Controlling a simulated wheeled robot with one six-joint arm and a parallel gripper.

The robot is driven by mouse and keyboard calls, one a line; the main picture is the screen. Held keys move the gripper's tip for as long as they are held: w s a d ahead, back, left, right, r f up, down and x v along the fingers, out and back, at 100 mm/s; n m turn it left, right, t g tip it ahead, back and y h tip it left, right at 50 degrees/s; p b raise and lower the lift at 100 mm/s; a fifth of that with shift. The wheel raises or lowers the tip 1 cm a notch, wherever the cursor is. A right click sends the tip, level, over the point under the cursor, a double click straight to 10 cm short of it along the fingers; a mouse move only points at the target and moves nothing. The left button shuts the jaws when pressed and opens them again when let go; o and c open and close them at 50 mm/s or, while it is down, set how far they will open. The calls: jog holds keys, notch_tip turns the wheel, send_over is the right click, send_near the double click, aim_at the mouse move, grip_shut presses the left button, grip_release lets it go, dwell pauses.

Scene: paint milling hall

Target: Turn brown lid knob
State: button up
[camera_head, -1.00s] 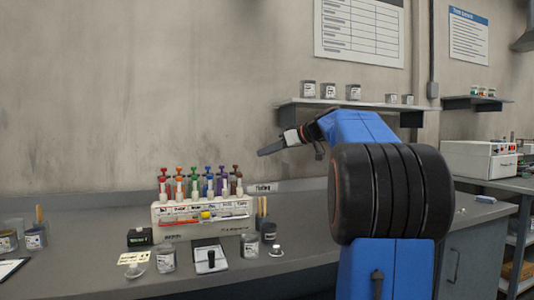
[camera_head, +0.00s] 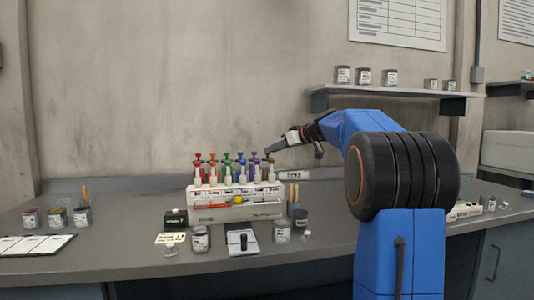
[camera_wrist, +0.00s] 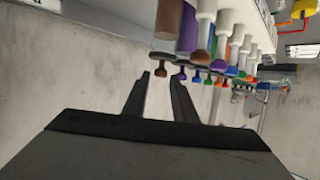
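A white dispenser rack (camera_head: 235,210) stands on the bench with rows of coloured knobs on top, from red at left to brown at right. The brown knob (camera_head: 270,160) is at its right end. My gripper (camera_head: 268,150) comes in from the right, its tip at this brown end. In the wrist view, a small brown knob (camera_wrist: 161,72) lies at the mouth of my open fingers (camera_wrist: 158,80), between or just beyond the tips. I see no clear contact. A purple knob (camera_wrist: 182,75) is close beside the right finger.
Other coloured knobs and white tubes stand close by in the rack. Jars (camera_head: 201,238), a black-and-white device (camera_head: 242,240) and a cup with sticks (camera_head: 298,215) are in front. A shelf with jars (camera_head: 390,92) hangs above my arm. The wall is behind the rack.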

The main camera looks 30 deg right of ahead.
jog(key=shift+x, duration=2.15)
grip_shut()
jog(key=shift+m+t+h, duration=0.5)
jog(key=shift+m+h, duration=1.6)
jog(key=shift+h, duration=0.4)
jog(key=shift+d+m+g+h, duration=0.1)
jog(key=shift+m+g+h, duration=0.35)
jog(key=shift+m+h, duration=1.05)
jog(key=shift+m+g+h, duration=0.45)
jog(key=shift+m+h, duration=0.95)
jog(key=shift+h, duration=0.2)
